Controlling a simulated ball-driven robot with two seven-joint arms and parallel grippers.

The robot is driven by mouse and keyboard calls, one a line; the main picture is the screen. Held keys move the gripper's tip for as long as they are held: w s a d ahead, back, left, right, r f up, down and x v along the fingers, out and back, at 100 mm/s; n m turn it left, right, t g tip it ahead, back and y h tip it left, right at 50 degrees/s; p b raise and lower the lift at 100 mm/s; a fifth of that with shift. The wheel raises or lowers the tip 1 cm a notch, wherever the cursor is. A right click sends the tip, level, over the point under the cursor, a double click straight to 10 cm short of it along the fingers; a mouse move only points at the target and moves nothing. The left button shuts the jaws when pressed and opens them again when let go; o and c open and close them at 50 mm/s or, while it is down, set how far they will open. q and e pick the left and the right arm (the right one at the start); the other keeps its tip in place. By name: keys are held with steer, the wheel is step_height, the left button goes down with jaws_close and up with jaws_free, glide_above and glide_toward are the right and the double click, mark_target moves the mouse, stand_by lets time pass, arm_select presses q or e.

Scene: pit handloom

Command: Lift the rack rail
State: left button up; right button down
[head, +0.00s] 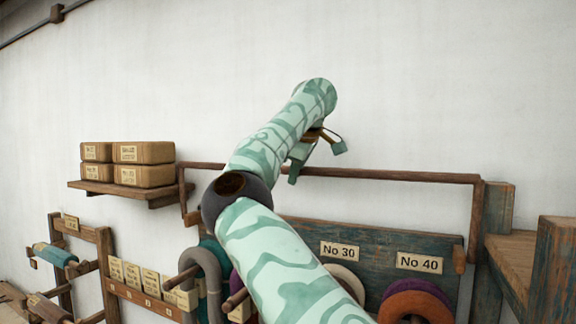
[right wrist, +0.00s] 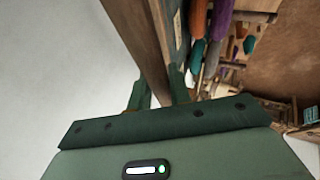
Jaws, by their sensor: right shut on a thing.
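The rack rail (head: 400,175) is a long thin brown wooden bar running across above the blue-grey rack board (head: 300,232). An end arm (head: 475,222) drops from its right end, and another from its left end. My right gripper (head: 297,168) is at the rail near its middle, partly hidden behind my patterned forearm. In the right wrist view the rail (right wrist: 140,40) runs down between the two green fingers (right wrist: 158,95), which are shut on it. My left gripper is not in view.
Yarn hanks, including a purple and orange one (head: 415,302), hang on pegs below, under labels "No 30" and "No 40". A shelf (head: 125,190) with boxes (head: 145,153) is at left. A wooden post (head: 555,270) stands at right. The wall above is clear.

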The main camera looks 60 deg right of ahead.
steer(key=shift+d+f+y, duration=0.1)
steer(key=shift+d+y, duration=0.4)
steer(key=shift+d, duration=0.25)
steer(key=c, duration=1.4)
jaws_free()
steer(key=shift+o, duration=0.5)
steer(key=shift+w+d, duration=0.1)
steer(key=shift+d, duration=0.1)
steer(key=v, duration=1.6)
steer(key=shift+w, duration=0.15)
